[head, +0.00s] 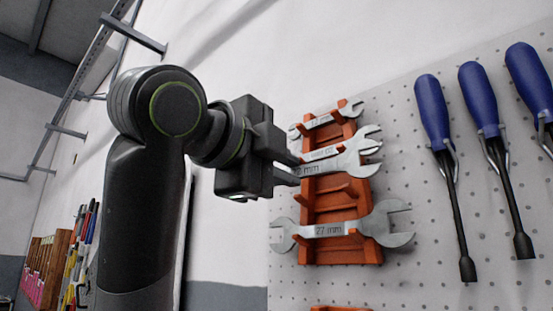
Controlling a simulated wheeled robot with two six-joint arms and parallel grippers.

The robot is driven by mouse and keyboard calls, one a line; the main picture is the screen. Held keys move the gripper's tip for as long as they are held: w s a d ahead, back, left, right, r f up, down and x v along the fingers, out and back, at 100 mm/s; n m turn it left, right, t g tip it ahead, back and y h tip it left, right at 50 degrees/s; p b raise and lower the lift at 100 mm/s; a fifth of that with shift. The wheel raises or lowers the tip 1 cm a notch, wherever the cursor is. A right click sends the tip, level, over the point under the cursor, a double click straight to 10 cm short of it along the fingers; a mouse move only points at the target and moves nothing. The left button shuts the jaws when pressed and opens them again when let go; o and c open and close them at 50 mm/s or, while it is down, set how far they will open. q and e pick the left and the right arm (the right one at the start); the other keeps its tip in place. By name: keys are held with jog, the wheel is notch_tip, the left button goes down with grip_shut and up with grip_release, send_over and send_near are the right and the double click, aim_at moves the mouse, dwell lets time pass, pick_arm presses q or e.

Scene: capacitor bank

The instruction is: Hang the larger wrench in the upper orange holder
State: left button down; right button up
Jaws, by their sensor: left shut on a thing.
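My left gripper (291,169) comes in from the left and is shut on the left end of a silver wrench (350,164). Its marking is partly covered by the fingers; "mm" shows. The wrench lies roughly level, its open jaw pointing right, in front of the upper orange holder (322,203) on the pegboard. I cannot tell whether it rests on the holder's prongs. Just behind and above it is another silver wrench (322,153), partly hidden. My right gripper is not in view.
A small wrench (318,122) hangs at the holder's top, and a large 27 mm wrench (328,230) in its lower part. Between it and the held wrench, prongs are empty. Another orange holder (340,308) shows at the bottom edge. Blue-handled screwdrivers (432,108) hang on the pegboard (410,270).

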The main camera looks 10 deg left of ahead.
aim_at(297, 173)
pick_arm(q)
jog(key=shift+p+x, duration=0.6)
jog(key=shift+x, duration=1.05)
jog(key=shift+w+d+f+b, duration=0.45)
jog(key=shift+w+d+f, duration=0.1)
jog(key=shift+d+f, duration=0.15)
jog(key=shift+a, duration=0.1)
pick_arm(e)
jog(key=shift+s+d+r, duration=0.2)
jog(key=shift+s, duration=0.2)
pick_arm(q)
jog(key=shift+f, duration=0.15)
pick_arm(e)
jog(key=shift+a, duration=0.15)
